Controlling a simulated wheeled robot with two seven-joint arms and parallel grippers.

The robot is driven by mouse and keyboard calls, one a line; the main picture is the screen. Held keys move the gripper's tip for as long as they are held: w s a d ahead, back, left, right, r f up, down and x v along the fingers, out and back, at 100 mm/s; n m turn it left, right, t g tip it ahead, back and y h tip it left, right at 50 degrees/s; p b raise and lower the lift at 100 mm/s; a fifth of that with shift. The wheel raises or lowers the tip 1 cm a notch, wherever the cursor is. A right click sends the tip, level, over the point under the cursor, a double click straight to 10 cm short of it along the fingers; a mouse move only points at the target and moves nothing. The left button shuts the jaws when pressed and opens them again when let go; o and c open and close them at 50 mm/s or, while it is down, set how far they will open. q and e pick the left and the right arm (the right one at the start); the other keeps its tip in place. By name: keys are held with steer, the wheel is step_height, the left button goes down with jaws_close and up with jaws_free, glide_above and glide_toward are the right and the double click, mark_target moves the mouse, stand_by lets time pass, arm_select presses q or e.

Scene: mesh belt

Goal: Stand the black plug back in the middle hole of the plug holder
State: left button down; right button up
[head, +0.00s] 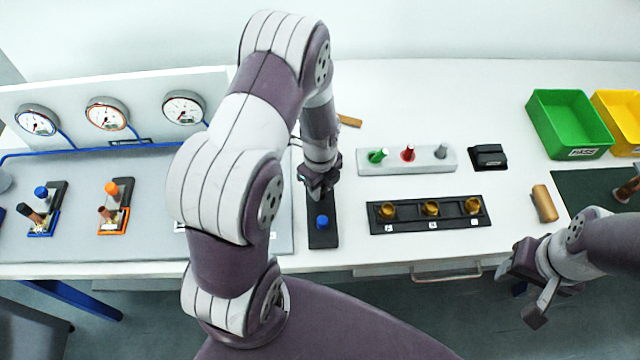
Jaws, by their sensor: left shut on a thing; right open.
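My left gripper (318,190) is shut over a narrow dark block (322,240), which looks like the plug holder. A blue plug (322,222) stands upright near the holder's front end. The gripper hides the holder's middle and back. The black plug is hard to make out against the dark fingers. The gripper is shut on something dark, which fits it. I cannot tell whether its tip is in the middle hole or above it. My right gripper (522,288) is open and empty, beyond the bench's front edge at the right.
A black tray with brass cups (460,222) and a grey block with green, red and grey pegs (380,167) stand right of the holder. A wooden cylinder (544,204) lies farther right. Gauges (107,114) and blue and orange fixtures (113,222) are at left.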

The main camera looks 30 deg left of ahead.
arm_select(q)
steer(key=shift+f+b, duration=0.35)
steer(key=shift+f, duration=0.25)
steer(key=c, duration=0.8)
jaws_free()
steer(key=shift+r, duration=0.1)
steer(key=shift+w+r, duration=0.15)
steer(key=shift+r, duration=0.25)
step_height(320, 180, up, 11)
steer(key=shift+r+b, duration=0.1)
steer(key=shift+b, duration=0.85)
steer(key=shift+r, duration=0.3)
